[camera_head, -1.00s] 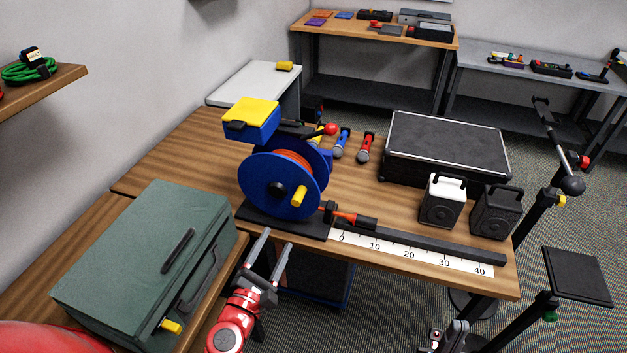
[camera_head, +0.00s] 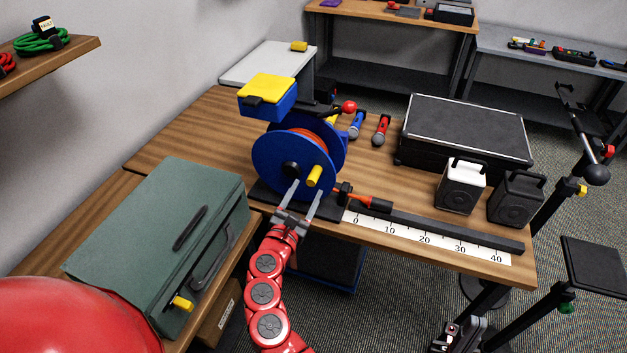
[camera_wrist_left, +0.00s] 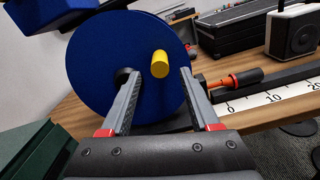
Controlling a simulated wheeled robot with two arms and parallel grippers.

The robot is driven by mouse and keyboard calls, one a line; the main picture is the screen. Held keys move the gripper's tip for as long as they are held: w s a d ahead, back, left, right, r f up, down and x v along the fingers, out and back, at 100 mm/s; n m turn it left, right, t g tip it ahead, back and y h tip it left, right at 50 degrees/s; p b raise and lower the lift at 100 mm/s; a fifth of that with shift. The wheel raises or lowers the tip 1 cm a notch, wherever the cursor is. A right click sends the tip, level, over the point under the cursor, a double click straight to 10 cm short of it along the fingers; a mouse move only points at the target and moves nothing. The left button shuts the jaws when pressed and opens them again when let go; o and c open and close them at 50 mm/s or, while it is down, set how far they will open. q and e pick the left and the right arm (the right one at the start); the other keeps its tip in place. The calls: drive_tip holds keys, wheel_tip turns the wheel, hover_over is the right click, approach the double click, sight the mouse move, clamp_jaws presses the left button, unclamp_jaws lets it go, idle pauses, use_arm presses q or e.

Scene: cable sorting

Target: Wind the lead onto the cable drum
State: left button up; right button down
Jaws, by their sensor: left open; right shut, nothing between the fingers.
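The blue cable drum (camera_head: 272,159) stands upright on a dark base on the wooden table, with orange-red lead (camera_head: 313,137) visible between its flanges. A yellow crank handle (camera_head: 314,176) sticks out of its front face; the handle also shows in the left wrist view (camera_wrist_left: 160,64). The lead's plug end (camera_head: 376,204), orange and black, lies by the ruler right of the drum. My left gripper (camera_head: 307,187) is open in front of the drum's lower face, its fingers on either side below the handle and not holding it. My right gripper (camera_head: 459,335) is shut and empty at the bottom edge.
A white ruler strip (camera_head: 428,240) runs along the table's front edge. A green box (camera_head: 150,225) is at the left. A yellow-lidded blue box (camera_head: 267,97) sits above the drum.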

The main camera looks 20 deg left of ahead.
sight(313, 178)
use_arm(q)
drive_tip(key=w, duration=0.5)
drive_tip(key=shift+d+r+p, duration=0.1)
drive_tip(key=shift+d+p, duration=0.1)
drive_tip(key=shift+p, duration=0.1)
drive_tip(key=shift+w+a, duration=0.15)
drive_tip(key=shift+w, duration=0.25)
clamp_jaws()
idle(0.8)
